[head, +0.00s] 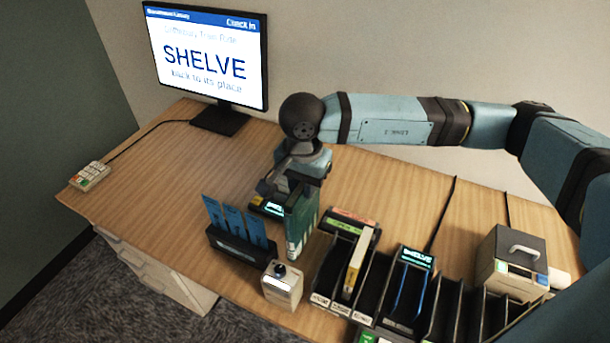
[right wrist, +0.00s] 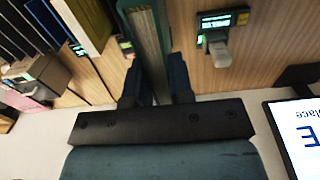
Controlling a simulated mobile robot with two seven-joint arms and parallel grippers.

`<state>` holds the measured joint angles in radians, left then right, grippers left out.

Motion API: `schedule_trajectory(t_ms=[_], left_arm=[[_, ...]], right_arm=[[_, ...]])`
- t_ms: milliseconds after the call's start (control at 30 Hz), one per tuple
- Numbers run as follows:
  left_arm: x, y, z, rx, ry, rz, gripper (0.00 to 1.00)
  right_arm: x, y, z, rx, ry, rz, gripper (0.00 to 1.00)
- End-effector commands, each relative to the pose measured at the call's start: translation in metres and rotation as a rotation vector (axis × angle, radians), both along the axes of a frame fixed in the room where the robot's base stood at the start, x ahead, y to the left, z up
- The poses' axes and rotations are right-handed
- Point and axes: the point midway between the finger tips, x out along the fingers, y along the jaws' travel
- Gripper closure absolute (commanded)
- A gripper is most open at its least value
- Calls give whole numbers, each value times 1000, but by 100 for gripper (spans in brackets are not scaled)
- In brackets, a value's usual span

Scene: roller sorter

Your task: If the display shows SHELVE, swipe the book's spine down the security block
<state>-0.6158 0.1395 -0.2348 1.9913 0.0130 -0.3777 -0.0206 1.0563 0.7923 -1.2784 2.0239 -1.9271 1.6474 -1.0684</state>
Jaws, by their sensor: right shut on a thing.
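The display (head: 205,60) at the back left reads SHELVE, with "back to its place" below. My right gripper (head: 298,187) is shut on a green book (head: 301,226), which is upright and hangs from the jaws near the middle of the desk. In the right wrist view the book (right wrist: 148,40) is between the two fingers (right wrist: 156,88). A small dark device with a lit screen (head: 268,207) is just left of the book, apart from it. In the right wrist view it shows a grey block (right wrist: 217,51) beside its screen (right wrist: 222,20); I cannot tell for sure that this is the security block.
A black holder with blue cards (head: 238,246) and a pale box with a black knob (head: 282,285) stand in front. Black slotted racks (head: 375,290), one holding a yellow book (head: 358,262), fill the front right. A grey box (head: 513,262) stands beyond them.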

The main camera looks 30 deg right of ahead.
Motion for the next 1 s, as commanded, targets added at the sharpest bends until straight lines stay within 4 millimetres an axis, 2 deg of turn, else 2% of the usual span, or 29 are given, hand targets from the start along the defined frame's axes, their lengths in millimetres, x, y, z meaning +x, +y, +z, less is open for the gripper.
schedule_trajectory(t_ms=[267,867,1000], left_arm=[[2,0,-2,0,-5,0,57],[2,0,-13,-1,-5,0,57],[1,0,-30,-4,2,2,57]], right_arm=[[-6,8,-17,1,-2,1,100],[-6,7,-59,0,0,-1,100],[-5,7,-72,1,-2,0,100]])
